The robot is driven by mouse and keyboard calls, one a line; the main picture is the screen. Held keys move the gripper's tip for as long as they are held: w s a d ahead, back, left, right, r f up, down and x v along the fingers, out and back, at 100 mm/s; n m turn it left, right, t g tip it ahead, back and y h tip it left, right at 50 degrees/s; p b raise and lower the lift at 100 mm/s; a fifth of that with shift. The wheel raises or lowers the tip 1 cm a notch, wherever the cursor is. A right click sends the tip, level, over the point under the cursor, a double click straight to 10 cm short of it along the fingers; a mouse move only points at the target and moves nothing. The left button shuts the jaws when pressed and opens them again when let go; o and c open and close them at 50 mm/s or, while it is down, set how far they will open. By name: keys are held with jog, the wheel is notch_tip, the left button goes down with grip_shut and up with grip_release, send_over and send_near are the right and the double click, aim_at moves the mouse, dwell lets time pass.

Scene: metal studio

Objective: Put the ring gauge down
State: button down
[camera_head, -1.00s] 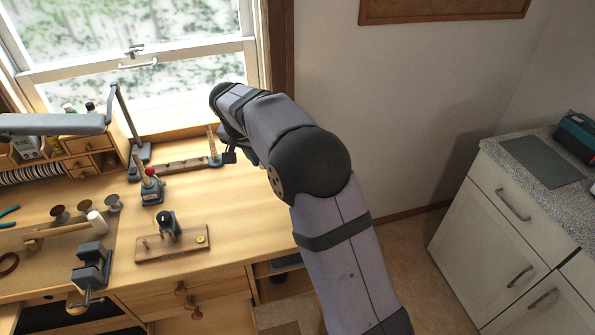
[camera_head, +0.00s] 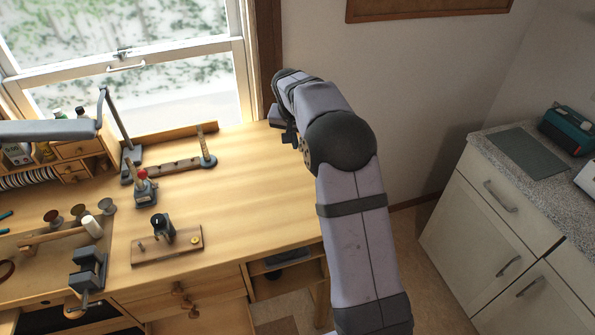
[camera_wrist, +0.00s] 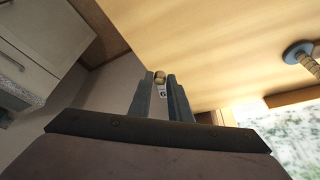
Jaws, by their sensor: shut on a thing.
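In the head view my gripper (camera_head: 285,122) is over or beside the right rear part of the bench, near the window frame. The gauge cannot be made out there, and its height above the wood is unclear.
A red-topped tool (camera_head: 145,188), a board with a black fixture (camera_head: 162,232) and a vise (camera_head: 88,270) stand left. The right side of the bench top (camera_head: 265,190) is clear.

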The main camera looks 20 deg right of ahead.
jog(key=shift+w+a+r+n+y, duration=0.15)
jog(key=shift+w+n+y, duration=0.2)
jog(key=shift+n, duration=0.55)
jog(key=shift+w+n+t+y, duration=0.2)
jog(key=shift+n+t+y, duration=0.1)
jog(key=shift+n, duration=0.5)
jog(key=shift+a, duration=0.1)
jog(key=shift+f+p, duration=1.95)
jog(key=shift+f, duration=3)
jog(key=shift+f, duration=0.15)
jog(key=c, duration=1.6)
grip_release()
jog(key=shift+c, duration=0.2)
